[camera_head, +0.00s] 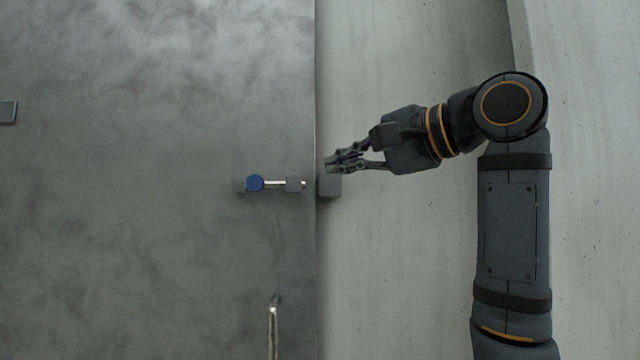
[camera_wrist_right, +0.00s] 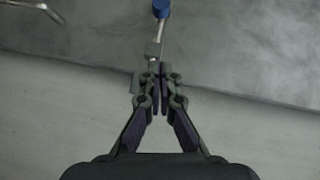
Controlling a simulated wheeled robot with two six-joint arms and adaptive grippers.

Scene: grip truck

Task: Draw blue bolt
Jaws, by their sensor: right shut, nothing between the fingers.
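The blue bolt is a metal rod (camera_head: 276,184) with a round blue knob (camera_head: 255,183) at its left end, mounted on a dark grey door panel. Its rod passes through a small grey bracket (camera_head: 293,184) near the panel's right edge. The blue knob also shows at the top of the right wrist view (camera_wrist_right: 161,8). My right gripper (camera_head: 330,163) is shut and empty, to the right of the bolt and beside the grey catch block (camera_head: 328,186) on the pale frame. In the wrist view its fingertips (camera_wrist_right: 157,75) are together below the bracket. My left gripper is out of view.
The dark panel (camera_head: 130,250) meets the pale wall (camera_head: 400,270) at a vertical edge. A metal handle (camera_head: 272,325) stands out from the panel at the bottom. A small grey plate (camera_head: 8,111) is at the far left. The panel around the bolt is clear.

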